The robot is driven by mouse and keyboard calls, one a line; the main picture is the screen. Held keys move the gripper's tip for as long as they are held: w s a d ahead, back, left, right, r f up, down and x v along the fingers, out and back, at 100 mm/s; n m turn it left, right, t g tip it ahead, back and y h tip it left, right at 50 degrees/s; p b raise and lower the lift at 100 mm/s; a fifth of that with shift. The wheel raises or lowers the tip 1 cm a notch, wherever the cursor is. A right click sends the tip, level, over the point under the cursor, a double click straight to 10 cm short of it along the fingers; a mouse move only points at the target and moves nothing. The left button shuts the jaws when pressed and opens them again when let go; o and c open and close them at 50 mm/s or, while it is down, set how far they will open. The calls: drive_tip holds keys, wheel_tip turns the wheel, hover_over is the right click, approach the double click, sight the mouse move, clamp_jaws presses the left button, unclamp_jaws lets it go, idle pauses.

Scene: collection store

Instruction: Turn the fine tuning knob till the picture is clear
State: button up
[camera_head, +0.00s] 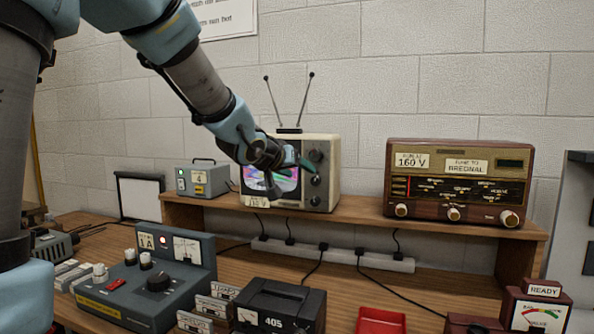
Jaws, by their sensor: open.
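A small cream television (328,146) with two antennas stands on the wooden shelf. Its screen (289,182) shows a garbled picture in pink, green and white, partly covered by my gripper. Several dark knobs run down the panel on its right: an upper knob (316,155), a middle knob (316,180) and a lower knob (315,201). I cannot read which one is the fine tuning knob. My gripper (291,178) is open and empty in front of the television, with one greenish finger reaching toward the knob panel. I cannot tell whether it touches a knob.
A brown radio (445,158) stands right on the shelf (360,217); a grey box marked 4 (207,180) stands left. Below are a power strip (345,256), a grey console (148,292), a black box marked 405 (280,306), a red tray (381,321) and a meter (537,311).

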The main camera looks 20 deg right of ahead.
sight(314, 180)
drive_tip(key=x, duration=1)
drive_tip(key=shift+w+d+f, duration=0.15)
drive_tip(key=shift+w+f, duration=0.05)
drive_tip(key=shift+c, duration=0.3)
clamp_jaws()
